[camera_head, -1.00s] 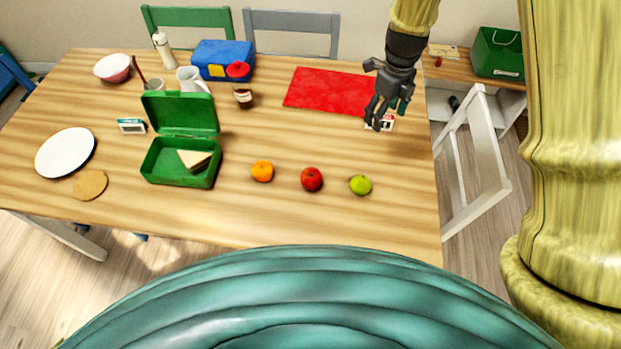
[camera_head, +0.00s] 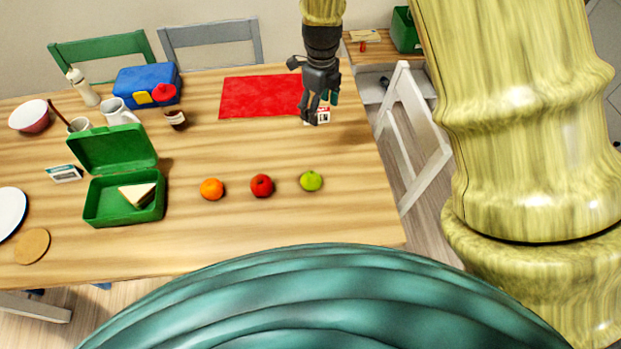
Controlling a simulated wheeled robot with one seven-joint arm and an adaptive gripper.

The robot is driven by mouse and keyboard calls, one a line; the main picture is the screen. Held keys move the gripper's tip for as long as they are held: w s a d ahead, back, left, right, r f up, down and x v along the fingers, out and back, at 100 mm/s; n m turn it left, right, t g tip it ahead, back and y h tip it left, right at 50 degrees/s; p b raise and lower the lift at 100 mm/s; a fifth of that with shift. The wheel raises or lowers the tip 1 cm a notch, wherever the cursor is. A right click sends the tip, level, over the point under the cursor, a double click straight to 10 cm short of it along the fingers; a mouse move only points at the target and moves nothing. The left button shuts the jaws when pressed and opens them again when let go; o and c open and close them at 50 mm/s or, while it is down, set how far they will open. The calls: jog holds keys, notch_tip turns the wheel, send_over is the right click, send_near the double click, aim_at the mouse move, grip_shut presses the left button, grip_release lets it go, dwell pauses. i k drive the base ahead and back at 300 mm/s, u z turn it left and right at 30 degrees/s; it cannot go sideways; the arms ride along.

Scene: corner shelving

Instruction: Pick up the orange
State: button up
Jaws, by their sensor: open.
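The orange (camera_head: 212,189) rests on the wooden table, between the open green lunchbox and a red apple. My gripper (camera_head: 318,118) is open and empty, pointing down near the right edge of the red mat. It is up and to the right of the orange in the picture, well apart from it. A small white and red item (camera_head: 323,116) lies on the table partly hidden behind my gripper.
A red apple (camera_head: 262,186) and a green apple (camera_head: 311,181) stand in a row right of the orange. The green lunchbox (camera_head: 97,205) holds a sandwich. A red mat (camera_head: 250,97), blue box (camera_head: 146,82) and jar (camera_head: 175,120) lie behind. A white chair (camera_head: 435,165) stands at the right.

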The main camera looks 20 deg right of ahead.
aim_at(212, 189)
jog(key=k, duration=0.5)
jog(key=z, duration=1.75)
jog(key=i, duration=1.15)
jog(key=u, duration=3.4)
